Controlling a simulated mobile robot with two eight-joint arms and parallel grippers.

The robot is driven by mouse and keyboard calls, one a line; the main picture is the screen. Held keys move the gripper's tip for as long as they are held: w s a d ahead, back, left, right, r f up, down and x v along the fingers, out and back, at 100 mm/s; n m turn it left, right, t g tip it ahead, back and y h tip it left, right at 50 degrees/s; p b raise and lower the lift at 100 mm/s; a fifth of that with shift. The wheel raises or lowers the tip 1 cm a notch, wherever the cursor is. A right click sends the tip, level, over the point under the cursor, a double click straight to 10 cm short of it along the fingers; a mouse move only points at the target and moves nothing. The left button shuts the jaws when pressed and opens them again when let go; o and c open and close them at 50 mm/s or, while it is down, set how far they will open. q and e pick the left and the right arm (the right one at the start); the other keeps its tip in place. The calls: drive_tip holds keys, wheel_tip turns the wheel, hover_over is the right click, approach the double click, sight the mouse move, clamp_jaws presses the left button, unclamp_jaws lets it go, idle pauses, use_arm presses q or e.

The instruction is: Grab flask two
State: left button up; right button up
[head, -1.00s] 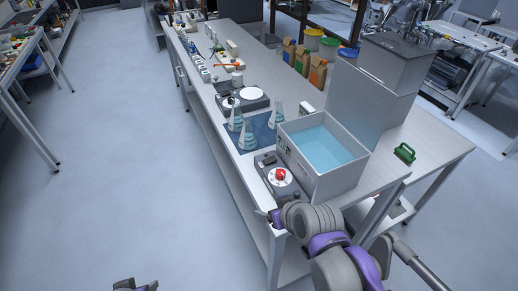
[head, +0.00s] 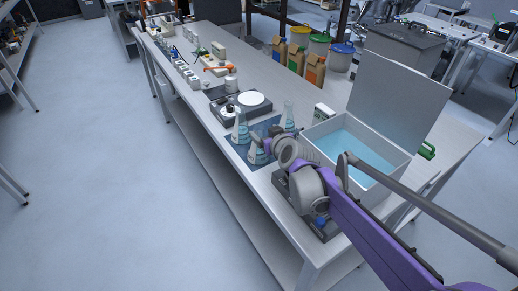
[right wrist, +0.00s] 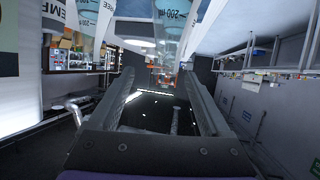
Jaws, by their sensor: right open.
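Three conical flasks with blue liquid stand on a dark blue mat (head: 268,125) on the bench: a left one (head: 240,131), a front one (head: 256,155) and a back one (head: 287,116). Their numbers are unreadable in the head view, so I cannot tell which is flask two. My right gripper (head: 267,142) is beside the front flask, its fingers partly hidden by my wrist. In the right wrist view, the right gripper (right wrist: 162,82) is open, and a flask (right wrist: 172,22) marked 200 ml appears upside down beyond the fingertips. My left gripper is out of view.
A white tub of blue water (head: 352,150) stands right of the flasks, close to my right arm. A hotplate device (head: 238,105) is behind them. Floor at left (head: 110,180) is clear.

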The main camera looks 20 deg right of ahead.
sight(261, 131)
drive_tip(key=x, duration=0.4)
drive_tip(key=shift+w+a+f, duration=0.1)
drive_tip(key=shift+w+a, duration=0.2)
drive_tip(key=shift+s, duration=0.1)
drive_tip(key=shift+c, duration=0.2)
clamp_jaws()
idle(0.9)
